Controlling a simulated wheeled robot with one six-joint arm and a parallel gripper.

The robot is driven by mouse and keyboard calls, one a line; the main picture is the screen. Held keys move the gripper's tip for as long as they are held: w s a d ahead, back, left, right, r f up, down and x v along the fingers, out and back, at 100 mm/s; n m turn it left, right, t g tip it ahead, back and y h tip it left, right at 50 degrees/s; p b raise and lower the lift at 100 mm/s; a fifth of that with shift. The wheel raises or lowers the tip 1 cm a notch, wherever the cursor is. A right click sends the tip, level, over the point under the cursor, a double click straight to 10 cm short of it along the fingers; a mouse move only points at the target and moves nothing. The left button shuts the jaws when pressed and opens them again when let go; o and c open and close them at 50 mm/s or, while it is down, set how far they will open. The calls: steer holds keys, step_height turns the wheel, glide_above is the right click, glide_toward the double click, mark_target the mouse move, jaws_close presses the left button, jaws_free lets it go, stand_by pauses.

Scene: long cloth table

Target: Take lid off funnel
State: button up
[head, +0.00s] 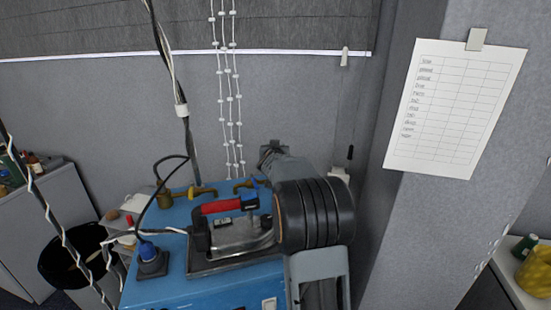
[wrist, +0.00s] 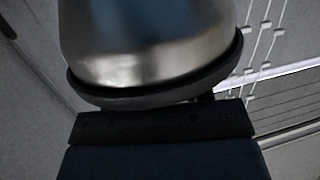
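In the head view a metal, box-like thing (head: 240,237) with a red and black handle (head: 222,207) stands in a dark tray (head: 225,266) on a blue surface. I cannot tell whether it is the funnel or its lid. In the wrist view a rounded, shiny metal body (wrist: 150,45) with a dark rim fills the upper middle, very close to the camera. A dark bar (wrist: 165,124) crosses just below it, perhaps part of my gripper. No fingertips show clearly. My arm's black ribbed joint hides part of the scene right of the handle.
The blue surface (head: 190,292) also holds brass fittings (head: 195,191) and a blue-capped dark connector (head: 151,260). Cables and white beaded cords (head: 228,90) hang above it. A grey pillar with a paper sheet (head: 456,108) stands close on the right. A black bin (head: 72,257) is at left.

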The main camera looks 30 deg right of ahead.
steer(key=c, duration=0.8)
steer(key=shift+o, duration=0.2)
